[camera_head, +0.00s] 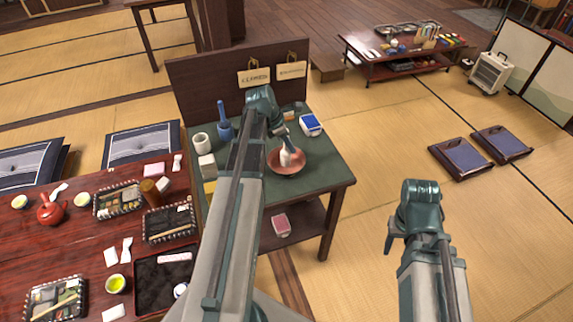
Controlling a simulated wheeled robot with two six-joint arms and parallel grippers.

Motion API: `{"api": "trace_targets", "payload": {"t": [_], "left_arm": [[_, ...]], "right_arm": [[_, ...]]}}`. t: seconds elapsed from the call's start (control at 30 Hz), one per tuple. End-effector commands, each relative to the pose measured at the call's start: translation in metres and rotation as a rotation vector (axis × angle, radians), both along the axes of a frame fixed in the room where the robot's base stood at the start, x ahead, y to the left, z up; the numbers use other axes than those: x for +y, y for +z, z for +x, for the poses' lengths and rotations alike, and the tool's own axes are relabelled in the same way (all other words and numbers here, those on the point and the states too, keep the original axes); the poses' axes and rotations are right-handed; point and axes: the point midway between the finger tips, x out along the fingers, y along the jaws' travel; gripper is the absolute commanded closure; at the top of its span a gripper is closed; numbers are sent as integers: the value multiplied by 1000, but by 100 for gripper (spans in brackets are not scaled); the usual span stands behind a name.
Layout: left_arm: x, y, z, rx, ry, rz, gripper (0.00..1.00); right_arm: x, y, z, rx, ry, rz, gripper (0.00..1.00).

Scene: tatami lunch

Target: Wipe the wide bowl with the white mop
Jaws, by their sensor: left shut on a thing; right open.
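The wide bowl (272,165) is reddish-brown and stands on the green top of a small dark table, right of its middle. My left gripper (288,143) is over the bowl, pointing down. It is shut on the white mop (286,159), whose pale head shows inside the bowl. The mop's upper part is hidden by the gripper, and I cannot tell how firmly the head touches the bowl. My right gripper (390,248) is open and empty over the tatami, right of the table and away from the bowl.
On the green table (325,172) stand a blue long-necked object (224,129), a white cup (201,142) and a blue-and-white box (311,125). A dark back panel with two hanging signs rises behind. A red lunch table (85,239) is at left. Tatami at right is mostly clear.

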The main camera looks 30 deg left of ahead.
Motion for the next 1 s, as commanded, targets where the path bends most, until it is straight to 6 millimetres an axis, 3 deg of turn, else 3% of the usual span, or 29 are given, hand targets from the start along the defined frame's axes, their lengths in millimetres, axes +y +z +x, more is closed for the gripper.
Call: {"api": "trace_targets", "payload": {"t": [0.3, 0.5, 1.0], "left_arm": [[0, 1, -4, 0, 415, 1, 100], [2, 1, -4, -1, 583, 0, 100], [3, 1, -3, 2, 572, 0, 100]], "right_arm": [[0, 1, 0, 0, 0, 0, 50], [0, 1, 0, 0, 0, 0, 50], [0, 1, 0, 0, 0, 0, 50]]}}
